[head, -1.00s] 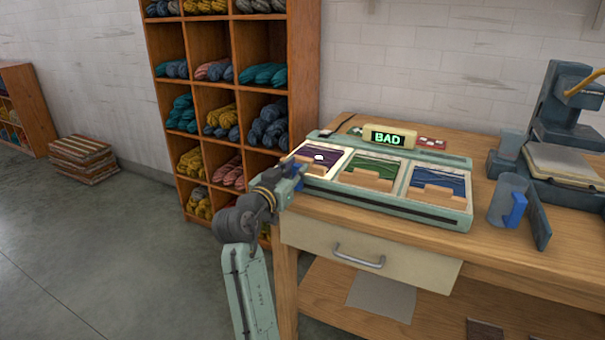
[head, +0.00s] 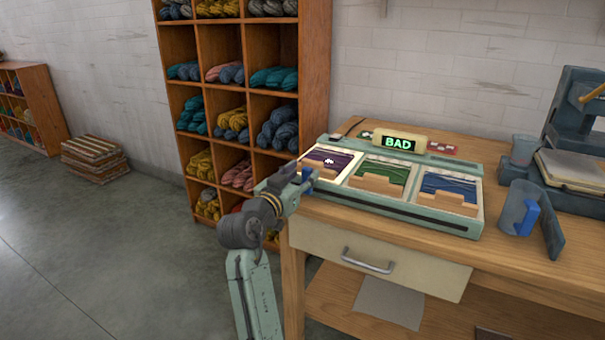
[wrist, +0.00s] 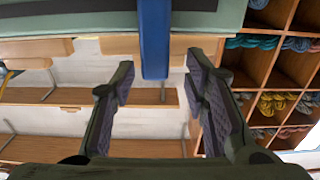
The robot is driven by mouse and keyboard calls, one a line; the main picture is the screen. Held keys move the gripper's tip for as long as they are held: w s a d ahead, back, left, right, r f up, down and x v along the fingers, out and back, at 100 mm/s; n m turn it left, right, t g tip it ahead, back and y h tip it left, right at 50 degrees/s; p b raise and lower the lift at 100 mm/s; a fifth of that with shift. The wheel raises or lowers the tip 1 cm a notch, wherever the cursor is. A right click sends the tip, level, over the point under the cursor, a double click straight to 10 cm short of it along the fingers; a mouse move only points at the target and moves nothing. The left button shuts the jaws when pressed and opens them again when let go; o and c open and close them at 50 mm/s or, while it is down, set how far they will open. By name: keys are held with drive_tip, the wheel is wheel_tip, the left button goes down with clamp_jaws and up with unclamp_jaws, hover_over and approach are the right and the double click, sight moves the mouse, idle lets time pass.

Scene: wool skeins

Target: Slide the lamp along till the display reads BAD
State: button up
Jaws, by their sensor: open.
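The display (head: 397,143) on the back of the pale green sorting unit (head: 400,213) reads BAD in green letters. The unit has three bays with purple (head: 330,158), green (head: 384,174) and blue (head: 450,188) yarn; the purple one looks brightly lit. A blue bar (wrist: 155,40), perhaps the lamp's handle, sticks out from the unit's front in the wrist view. My gripper (wrist: 160,85) is open, its fingertips just short of the bar, one to each side. In the head view my gripper (head: 300,180) is at the unit's left front corner. The lamp's body is not clearly distinguishable.
The unit stands on a wooden workbench (head: 515,257) with a drawer (head: 375,262) below its front. A yarn shelf (head: 315,90) rises behind on the left.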

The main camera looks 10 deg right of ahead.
drive_tip(key=v, duration=1.1)
